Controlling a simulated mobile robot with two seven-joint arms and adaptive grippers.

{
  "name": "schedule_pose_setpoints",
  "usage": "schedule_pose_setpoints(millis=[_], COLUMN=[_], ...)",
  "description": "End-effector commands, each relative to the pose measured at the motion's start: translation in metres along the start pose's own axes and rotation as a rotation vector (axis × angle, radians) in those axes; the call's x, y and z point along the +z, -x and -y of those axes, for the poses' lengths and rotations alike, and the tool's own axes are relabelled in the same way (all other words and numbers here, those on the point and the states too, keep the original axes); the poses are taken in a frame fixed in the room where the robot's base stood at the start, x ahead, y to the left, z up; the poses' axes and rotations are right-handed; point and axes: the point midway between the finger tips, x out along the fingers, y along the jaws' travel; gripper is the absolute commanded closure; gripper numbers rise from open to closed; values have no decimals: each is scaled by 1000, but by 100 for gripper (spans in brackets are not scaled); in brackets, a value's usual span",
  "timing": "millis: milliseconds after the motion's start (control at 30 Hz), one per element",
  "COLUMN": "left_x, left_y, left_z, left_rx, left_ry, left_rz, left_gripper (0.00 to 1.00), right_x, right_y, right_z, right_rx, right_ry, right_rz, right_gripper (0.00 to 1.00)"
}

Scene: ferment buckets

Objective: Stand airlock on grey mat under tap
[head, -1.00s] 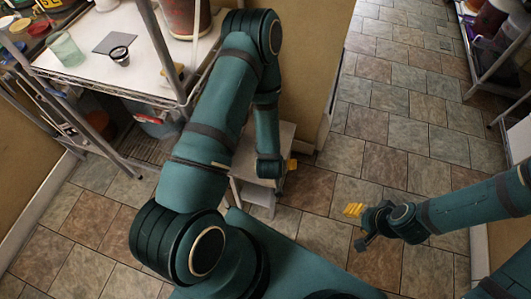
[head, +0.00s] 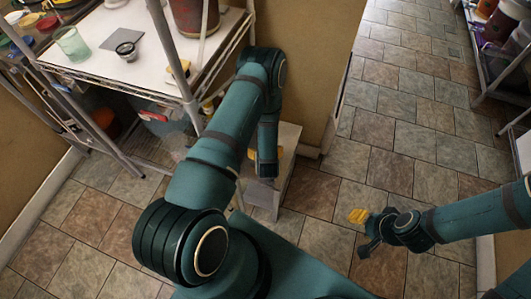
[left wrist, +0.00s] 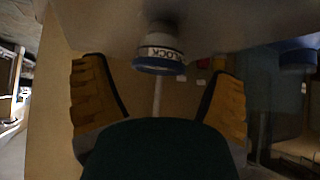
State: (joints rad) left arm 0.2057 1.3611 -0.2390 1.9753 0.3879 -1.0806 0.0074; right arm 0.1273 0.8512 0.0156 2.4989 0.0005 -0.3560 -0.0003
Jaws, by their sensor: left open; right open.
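A small white cylinder with a blue band and a label reading "LOCK", likely the airlock (left wrist: 158,53), stands on a pale surface in the left wrist view, which looks upside down. It sits between the spread yellow fingers of my left gripper (left wrist: 158,100) and appears untouched. In the head view my left arm hides the airlock, and only a bit of yellow finger shows beside the pale stool (head: 288,136). The grey mat (head: 117,38) lies on the white shelf at the upper left. My right gripper (head: 362,231) is open and empty above the floor. I cannot make out the tap.
A small dark-rimmed cup (head: 126,51) stands at the mat's front edge. A greenish glass (head: 72,44) stands to its left. A reddish bucket (head: 194,14) stands at the shelf's back. A shelf post (head: 172,60) rises at the front.

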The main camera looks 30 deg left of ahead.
Motion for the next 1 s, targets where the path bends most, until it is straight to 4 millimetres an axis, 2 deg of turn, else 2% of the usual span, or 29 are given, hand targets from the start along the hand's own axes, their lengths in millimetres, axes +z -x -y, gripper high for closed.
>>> schedule_pose_setpoints(millis=[333, 667, 700, 833, 1000], left_x=[5, 4, 4, 4, 4], left_y=[-45, -50, -50, -50, -50], left_z=[-1, -1, -1, -1, -1], left_rx=[0, 0, 0, 0, 0], left_ry=[1, 0, 0, 0, 0], left_rz=[-2, 0, 0, 0, -1], left_gripper=[15, 15, 29, 74, 77], right_x=[-2, -2, -2, -2, -2], right_y=[-16, -17, -17, -17, -17], right_z=[-6, -6, -6, -6, -6], right_rx=[0, 0, 0, 0, 0], right_ry=[1, 1, 1, 1, 1], right_rz=[-8, -9, -9, -9, -9], right_gripper=[53, 53, 53, 53, 53])
